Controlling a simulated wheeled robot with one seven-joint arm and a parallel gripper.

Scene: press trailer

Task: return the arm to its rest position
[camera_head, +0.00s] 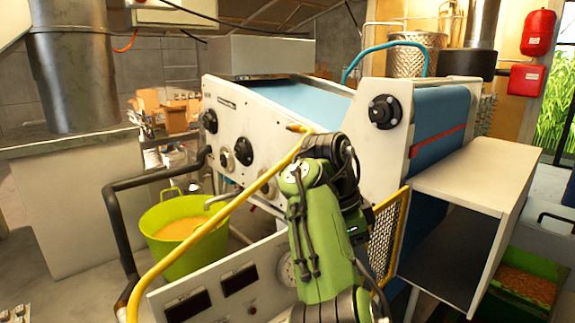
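My green and black arm (325,235) rises from the bottom of the head view, right of the middle. It stands in front of the white and blue press (290,100). A dark part at its upper end (338,160) shows near the press's front panel. I cannot make out two fingertips, so I cannot tell whether my gripper is open, shut or holding anything. I cannot tell whether the arm touches the press or the yellow rail beside it.
A yellow rail (215,215) and a black pipe (110,200) run left of my arm. A green bucket (185,228) with orange contents stands behind them. A panel with displays (215,290) is low in front. A white box-shaped chute (475,175) juts out at right.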

